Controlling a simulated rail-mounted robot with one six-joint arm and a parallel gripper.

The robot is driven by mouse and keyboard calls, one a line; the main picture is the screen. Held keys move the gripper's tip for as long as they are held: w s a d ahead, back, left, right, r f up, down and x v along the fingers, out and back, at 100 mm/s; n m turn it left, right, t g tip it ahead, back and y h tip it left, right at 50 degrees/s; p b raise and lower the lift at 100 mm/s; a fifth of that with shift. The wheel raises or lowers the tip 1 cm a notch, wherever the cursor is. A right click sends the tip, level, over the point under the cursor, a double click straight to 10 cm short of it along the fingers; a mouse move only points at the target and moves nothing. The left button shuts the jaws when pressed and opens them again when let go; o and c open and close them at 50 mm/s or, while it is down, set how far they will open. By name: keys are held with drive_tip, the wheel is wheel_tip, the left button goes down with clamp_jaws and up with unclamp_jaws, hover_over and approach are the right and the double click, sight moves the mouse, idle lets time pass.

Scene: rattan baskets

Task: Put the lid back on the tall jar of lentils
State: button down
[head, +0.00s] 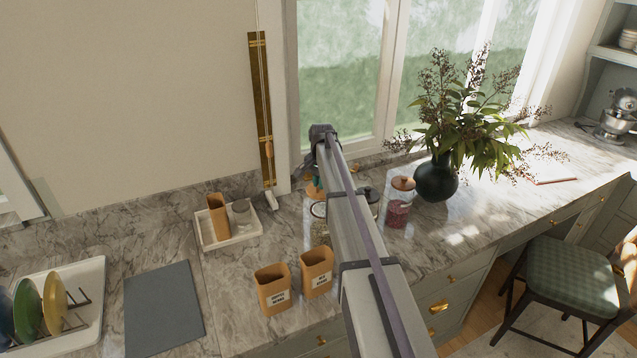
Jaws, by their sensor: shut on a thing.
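My arm crosses the middle of the head view and covers much of the work area. My gripper (311,174) shows only in part at the left edge of the arm, shut on a small wood-coloured lid (315,189). Just below the lid in the picture is an open glass jar (318,210), its pale round rim facing up and its body partly behind my arm. It appears to be the lentil jar. The lid looks apart from the rim, but the exact gap cannot be told.
A jar of red contents with a wooden lid (398,210) and a dark-lidded jar (371,195) stand right of my arm. Two labelled tan canisters (272,290) (316,271) stand in front. A white tray (213,238) is left, a dark vase (437,180) right.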

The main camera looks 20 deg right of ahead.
drive_tip(key=shift+d+f, duration=0.3)
drive_tip(key=shift+d, duration=0.4)
wheel_tip(320, 180, down, 6)
drive_tip(key=b, duration=0.6)
drive_tip(key=shift+a, duration=0.15)
drive_tip(key=shift+f+b, duration=0.15)
drive_tip(key=shift+b, duration=0.25)
idle(0.6)
drive_tip(key=c, duration=0.7)
unclamp_jaws()
drive_tip(key=shift+o, duration=0.2)
wheel_tip(320, 180, up, 7)
drive_tip(key=p, duration=0.7)
